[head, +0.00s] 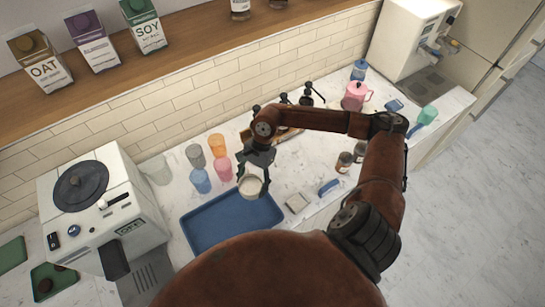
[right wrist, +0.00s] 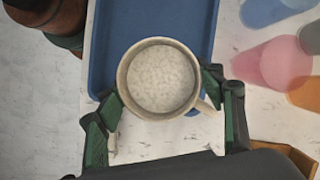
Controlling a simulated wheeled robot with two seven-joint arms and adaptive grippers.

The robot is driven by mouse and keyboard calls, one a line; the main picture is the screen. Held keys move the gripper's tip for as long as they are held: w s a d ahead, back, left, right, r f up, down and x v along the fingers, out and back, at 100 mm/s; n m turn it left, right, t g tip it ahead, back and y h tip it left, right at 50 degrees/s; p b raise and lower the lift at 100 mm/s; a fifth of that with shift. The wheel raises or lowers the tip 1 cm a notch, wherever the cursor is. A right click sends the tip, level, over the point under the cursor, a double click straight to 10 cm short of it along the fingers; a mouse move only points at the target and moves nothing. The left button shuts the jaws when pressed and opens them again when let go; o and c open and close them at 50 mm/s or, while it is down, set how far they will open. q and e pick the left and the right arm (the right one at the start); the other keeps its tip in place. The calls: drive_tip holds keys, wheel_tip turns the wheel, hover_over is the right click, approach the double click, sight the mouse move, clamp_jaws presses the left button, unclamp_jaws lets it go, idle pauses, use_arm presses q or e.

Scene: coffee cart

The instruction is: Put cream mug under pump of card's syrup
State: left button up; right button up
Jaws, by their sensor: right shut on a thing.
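My right gripper (head: 254,172) is shut on the cream mug (head: 250,186), above the back edge of the blue tray. In the right wrist view the mug (right wrist: 160,78) sits upright between the two green-and-black fingers (right wrist: 165,108), its handle at lower right; its inside looks pale and speckled. Black syrup pumps (head: 307,92) stand at the back wall; their bottles are mostly hidden behind my right arm. A small pale square (head: 298,203) lies on the counter right of the tray; I cannot tell whether it is the card. My left gripper is not in view.
The blue tray (head: 225,224) looks empty. Orange (head: 217,145), pink (head: 223,169), blue (head: 200,181) and grey cups stand left of the gripper. A wooden tray (head: 289,136) lies by the pumps. Brown jars (head: 344,162) and a pink pitcher (head: 355,96) stand right. A coffee machine (head: 105,205) is left.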

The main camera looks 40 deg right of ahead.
sight(260, 186)
drive_tip(key=d+m+t+p, duration=0.1)
drive_tip(key=m, duration=0.1)
drive_tip(key=d+r+m+p, duration=0.1)
drive_tip(key=m, duration=0.1)
drive_tip(key=s+d+m+t, duration=0.1)
drive_tip(key=m, duration=0.1)
drive_tip(key=shift+r+t+p, duration=0.3)
drive_tip(key=shift+r+p, duration=0.1)
drive_tip(key=shift+d+r+m+t+h+p, duration=1.45)
drive_tip(key=shift+d+r+m+p, duration=1.3)
drive_tip(key=shift+m, duration=3.15)
drive_tip(key=w+d+f+p, duration=0.1)
drive_tip(key=w+d+f, duration=0.2)
drive_tip(key=w+d+f+p, duration=0.2)
drive_tip(key=w+f, duration=0.1)
drive_tip(key=f, duration=0.1)
drive_tip(key=w+d+f+p, duration=0.2)
drive_tip(key=w+d+f, duration=0.1)
drive_tip(key=shift+w+d+f, duration=0.15)
drive_tip(key=shift+w+d, duration=0.15)
drive_tip(key=shift+w, duration=0.05)
wheel_tip(260, 186, down, 2)
drive_tip(key=shift+p, duration=0.85)
drive_tip(key=shift+f, duration=0.35)
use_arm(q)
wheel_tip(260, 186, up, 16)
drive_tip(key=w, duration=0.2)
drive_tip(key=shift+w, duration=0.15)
use_arm(e)
drive_tip(key=shift+f, duration=0.2)
